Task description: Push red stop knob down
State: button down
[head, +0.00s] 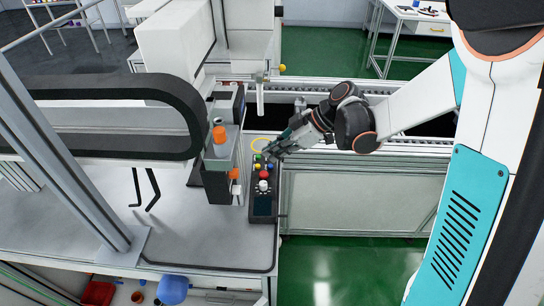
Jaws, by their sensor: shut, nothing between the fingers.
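A dark control panel (264,213) stands on the worktop's right end. A small round red knob (263,174) shows on it, between small colored buttons and a white knob. A yellow ring (260,145) lies at the panel's far end; its middle is partly hidden and too small to read. My gripper (268,150) is shut and empty. It reaches in from the right over the far end of the panel, beside the yellow ring and beyond the red knob in the picture. Whether its tips touch the panel cannot be told.
A white machine nozzle (260,95) hangs beyond the panel. The conveyor rail (420,147) runs right, behind and under my arm. Green floor (350,265) is open at the lower right.

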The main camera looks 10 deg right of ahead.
jog(key=p+v, duration=0.1)
jog(key=v, duration=0.6)
jog(key=shift+p, duration=0.4)
jog(key=shift+r, duration=0.15)
jog(key=s+d+r+m+t+h, duration=0.2)
jog(key=s+d+r+m+h, duration=0.1)
jog(key=s+m, duration=0.5)
jog(key=s+d+r+m+t+h, duration=0.2)
jog(key=s+m+h, duration=0.3)
jog(key=s, duration=0.6)
jog(key=r+m+t, duration=0.1)
jog(key=m, duration=0.1)
jog(key=shift+s+d+r+m+h+b, duration=0.15)
jog(key=shift+d+r+m+h+b, duration=0.15)
jog(key=shift+d+m+h+b, duration=0.1)
dwell(0.7)
